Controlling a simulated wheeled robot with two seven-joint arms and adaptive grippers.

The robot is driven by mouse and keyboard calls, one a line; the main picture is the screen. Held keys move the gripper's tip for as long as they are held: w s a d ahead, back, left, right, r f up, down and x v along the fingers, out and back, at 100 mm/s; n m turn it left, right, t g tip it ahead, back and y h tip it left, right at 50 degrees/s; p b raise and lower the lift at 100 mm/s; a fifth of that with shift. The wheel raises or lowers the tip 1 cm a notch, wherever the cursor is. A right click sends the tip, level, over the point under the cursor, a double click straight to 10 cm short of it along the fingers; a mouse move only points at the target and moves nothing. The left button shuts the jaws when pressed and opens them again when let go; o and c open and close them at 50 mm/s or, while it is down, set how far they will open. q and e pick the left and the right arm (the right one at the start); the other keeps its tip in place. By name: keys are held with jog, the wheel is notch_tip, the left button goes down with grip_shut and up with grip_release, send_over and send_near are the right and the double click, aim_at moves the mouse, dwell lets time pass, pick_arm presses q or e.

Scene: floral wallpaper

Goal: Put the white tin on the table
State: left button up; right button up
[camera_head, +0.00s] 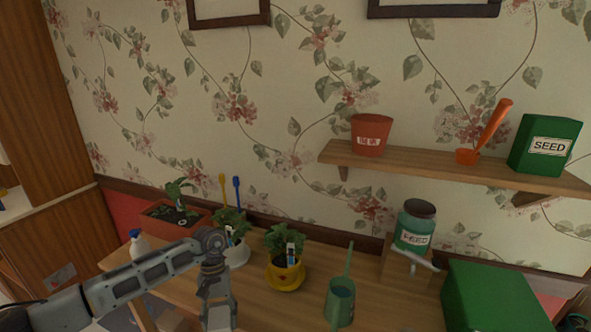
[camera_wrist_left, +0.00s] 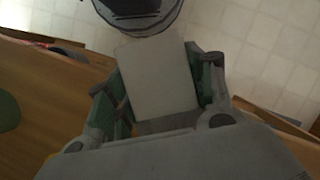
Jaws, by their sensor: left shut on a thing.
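The white tin (camera_wrist_left: 160,80) shows in the left wrist view as a pale, box-like thing between my left gripper's green-and-grey fingers. My left gripper (camera_wrist_left: 163,88) is shut on it, one finger on each side. In the head view my left arm comes in from the left and the gripper (camera_head: 217,305) points down at the front edge of the wooden table (camera_head: 385,312). The tin cannot be made out in the head view. My right gripper is in neither view.
A shelf (camera_head: 440,168) hangs above. Bare tabletop shows between the watering can and green box.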

pick_arm(q)
jog(key=shift+s+a+f+m, duration=0.15)
jog(key=shift+a+f+m, duration=0.1)
jog(key=shift+m, duration=0.45)
jog(key=shift+s+a+f+m+y, duration=0.2)
jog(key=shift+a+m+y, duration=0.1)
jog(key=shift+m+y, duration=0.3)
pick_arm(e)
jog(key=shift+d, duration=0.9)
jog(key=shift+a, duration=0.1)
